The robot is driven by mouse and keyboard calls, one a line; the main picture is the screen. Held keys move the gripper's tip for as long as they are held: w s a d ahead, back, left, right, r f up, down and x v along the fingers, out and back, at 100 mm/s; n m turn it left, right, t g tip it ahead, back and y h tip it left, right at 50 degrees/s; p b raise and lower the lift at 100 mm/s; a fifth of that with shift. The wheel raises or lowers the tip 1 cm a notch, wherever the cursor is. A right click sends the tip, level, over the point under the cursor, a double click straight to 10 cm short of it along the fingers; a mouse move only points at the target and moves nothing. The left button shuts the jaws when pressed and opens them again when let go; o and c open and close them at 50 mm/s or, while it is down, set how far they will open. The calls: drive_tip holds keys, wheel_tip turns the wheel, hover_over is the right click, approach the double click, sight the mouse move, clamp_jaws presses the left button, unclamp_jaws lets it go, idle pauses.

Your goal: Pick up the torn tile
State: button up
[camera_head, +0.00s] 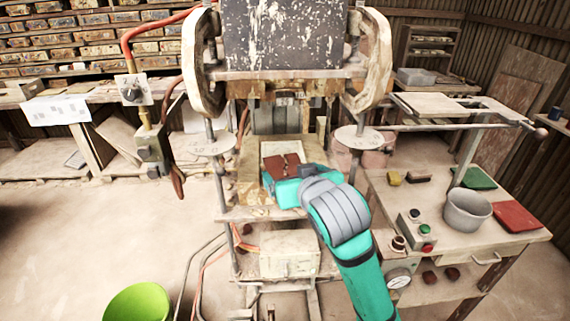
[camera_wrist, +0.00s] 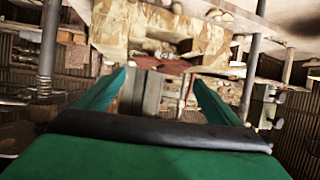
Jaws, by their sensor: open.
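The torn tile (camera_head: 280,163) is reddish brown with a jagged split. It lies on the pale plate of the press bed (camera_head: 248,185), under the raised press head. My teal gripper (camera_head: 284,178) is at the front of the bed, close to the tile, and hides part of the tile's near side. In the wrist view the two fingers of my gripper (camera_wrist: 158,85) stand wide apart with nothing between them. A reddish-brown edge, which looks like the tile (camera_wrist: 172,66), shows beyond the fingertips. I cannot tell whether a finger touches it.
The heavy press head (camera_head: 284,40) hangs above the bed, with round plates (camera_head: 207,143) on posts at both sides. At right, a side table (camera_head: 450,240) holds a grey pot (camera_head: 466,210), a red tile (camera_head: 517,216) and a button box (camera_head: 415,230). A green bucket (camera_head: 138,302) stands on the floor.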

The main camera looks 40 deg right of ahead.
sight(286, 168)
drive_tip(key=x, duration=0.3)
drive_tip(key=shift+d+f, duration=0.25)
drive_tip(key=shift+f, duration=0.05)
drive_tip(key=shift+w+d+f, duration=0.15)
drive_tip(key=shift+w+f, duration=0.1)
drive_tip(key=shift+w, duration=0.35)
drive_tip(key=shift+c, duration=0.7)
drive_tip(key=c, duration=0.9)
drive_tip(key=shift+r, duration=0.2)
